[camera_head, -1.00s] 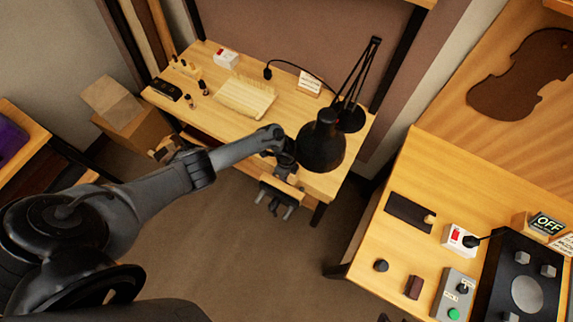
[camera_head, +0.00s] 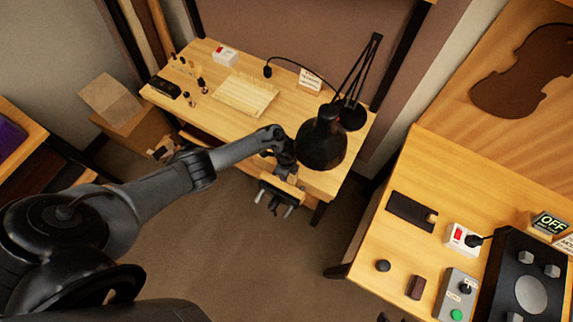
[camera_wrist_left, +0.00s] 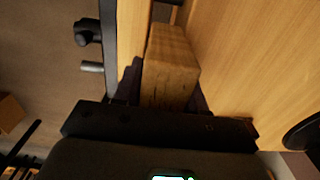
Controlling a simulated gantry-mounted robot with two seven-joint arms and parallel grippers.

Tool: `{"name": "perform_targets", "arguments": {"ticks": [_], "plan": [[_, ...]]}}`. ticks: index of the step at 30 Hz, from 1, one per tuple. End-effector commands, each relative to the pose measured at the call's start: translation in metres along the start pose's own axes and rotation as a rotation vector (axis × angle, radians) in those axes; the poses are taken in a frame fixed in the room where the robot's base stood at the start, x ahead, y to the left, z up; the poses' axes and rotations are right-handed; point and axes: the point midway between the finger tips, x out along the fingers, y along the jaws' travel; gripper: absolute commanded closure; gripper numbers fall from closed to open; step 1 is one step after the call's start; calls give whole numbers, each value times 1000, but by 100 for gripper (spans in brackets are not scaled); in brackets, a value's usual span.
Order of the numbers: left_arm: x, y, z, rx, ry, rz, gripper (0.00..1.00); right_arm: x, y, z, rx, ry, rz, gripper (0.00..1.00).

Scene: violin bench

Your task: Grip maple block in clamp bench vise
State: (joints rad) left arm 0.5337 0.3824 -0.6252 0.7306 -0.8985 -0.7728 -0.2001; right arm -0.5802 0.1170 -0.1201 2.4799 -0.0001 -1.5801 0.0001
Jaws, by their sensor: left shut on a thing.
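My left gripper (camera_head: 286,168) is at the front edge of the workbench, above the bench vise (camera_head: 281,190). In the left wrist view, it is shut on the maple block (camera_wrist_left: 170,62), with dark fingers on both sides of it. The block is over the gap between the vise's wooden jaw (camera_wrist_left: 131,45) and the bench edge. I cannot tell whether it touches either side. The vise's dark screw and bar (camera_wrist_left: 88,32) stick out to the left. The gripper hides the block in the head view. My right gripper is not in view.
A black lamp (camera_head: 322,142) stands close to the right of my left gripper. The workbench (camera_head: 220,125) holds a pale ribbed wooden piece (camera_head: 246,95), a white switch box (camera_head: 225,55) and small tools. A second table (camera_head: 440,180) with controls is at right.

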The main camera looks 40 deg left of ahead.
Motion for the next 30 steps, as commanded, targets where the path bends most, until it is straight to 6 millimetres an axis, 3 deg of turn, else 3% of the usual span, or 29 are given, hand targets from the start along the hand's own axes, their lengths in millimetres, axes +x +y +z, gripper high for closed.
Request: {"name": "perform_targets", "arguments": {"ticks": [17,18,21,24,30], "plan": [[15,0,0,0,0,-1,96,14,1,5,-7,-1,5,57],[15,0,0,0,0,-1,58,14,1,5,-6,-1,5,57],[14,0,0,0,0,-1,43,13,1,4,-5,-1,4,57],[14,0,0,0,0,0,30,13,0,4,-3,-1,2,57],[15,0,0,0,0,1,30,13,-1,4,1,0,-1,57]]}}
